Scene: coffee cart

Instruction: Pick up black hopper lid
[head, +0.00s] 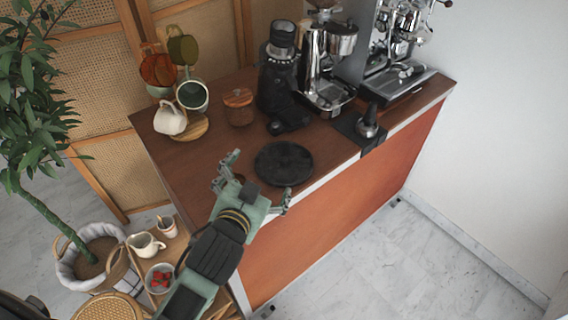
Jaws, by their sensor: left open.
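A black grinder (277,85) stands at the back of the brown counter. The dark round cap on top of its hopper (283,26) looks like the black hopper lid. A flat black round disc (284,163) lies near the counter's front edge. It is much wider than the hopper, and I cannot tell if it is a tray. My left gripper (256,180) is open and empty, with its fingers spread at the near left side of the disc. I cannot tell if it touches the disc. It is well short of the grinder. My right gripper is not in view.
A chrome grinder (327,70) and an espresso machine (400,60) stand right of the black grinder. A wooden-lidded jar (238,107) and a rack of mugs (180,75) stand left. A tamper (368,122) sits on a dark mat. The counter's left front is clear.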

